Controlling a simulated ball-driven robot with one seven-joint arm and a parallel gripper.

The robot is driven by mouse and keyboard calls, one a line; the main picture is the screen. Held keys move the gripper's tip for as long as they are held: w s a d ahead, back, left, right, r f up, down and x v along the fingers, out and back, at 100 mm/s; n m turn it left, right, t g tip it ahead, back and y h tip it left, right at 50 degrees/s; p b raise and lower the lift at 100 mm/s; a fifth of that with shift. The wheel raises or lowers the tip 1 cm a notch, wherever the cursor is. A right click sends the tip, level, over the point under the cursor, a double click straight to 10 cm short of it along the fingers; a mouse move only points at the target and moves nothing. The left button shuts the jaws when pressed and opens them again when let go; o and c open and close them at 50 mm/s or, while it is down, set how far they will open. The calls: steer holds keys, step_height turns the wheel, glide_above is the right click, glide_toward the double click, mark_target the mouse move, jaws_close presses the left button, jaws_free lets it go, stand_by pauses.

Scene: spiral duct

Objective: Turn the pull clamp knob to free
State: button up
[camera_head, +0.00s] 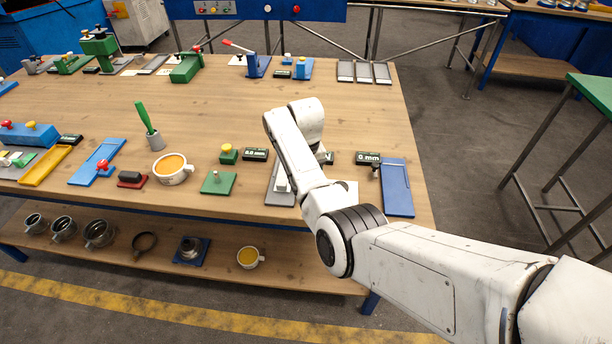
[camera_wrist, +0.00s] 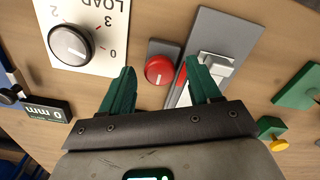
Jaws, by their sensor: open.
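No knob in view shows a readable "free" mark, so I cannot tell for sure which is the pull clamp knob. In the wrist view, a dark knob (camera_wrist: 10,95) stands at the left edge beside a "0 mm" display. A round red knob (camera_wrist: 159,72) on a small grey base lies beyond my gripper. My arm hides the gripper in the head view.
A grey plate (camera_wrist: 203,28) with a white block lies right of the red knob in the wrist view. A blue plate (camera_head: 397,187) stands near the table's right edge. A green plate (camera_head: 218,183) and an orange-filled cup (camera_head: 172,168) stand to the left. The table's middle is clear.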

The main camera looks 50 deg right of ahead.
step_height(320, 180, up, 11)
steer(key=b, duration=0.1)
stand_by(0.4)
steer(key=shift+f, duration=0.15)
steer(key=s+a+f+n+t+h, duration=0.1)
steer(key=s+a+f+n+t, duration=0.15)
steer(key=s+a+f, duration=0.65)
steer(key=s+a+n+t+y, duration=0.1)
steer(key=s+a+n, duration=0.1)
steer(key=s+a, duration=0.45)
steer(key=s+a+n+t, duration=0.15)
steer(key=s+a, duration=0.25)
steer(key=s, duration=0.6)
steer(key=s+d+f+m+g+b, duration=0.1)
steer(key=s+d+f+g, duration=0.1)
steer(key=s+f+g, duration=0.2)
steer(key=s+f, duration=0.3)
steer(key=s, duration=0.2)
steer(key=shift+s, duration=0.3)
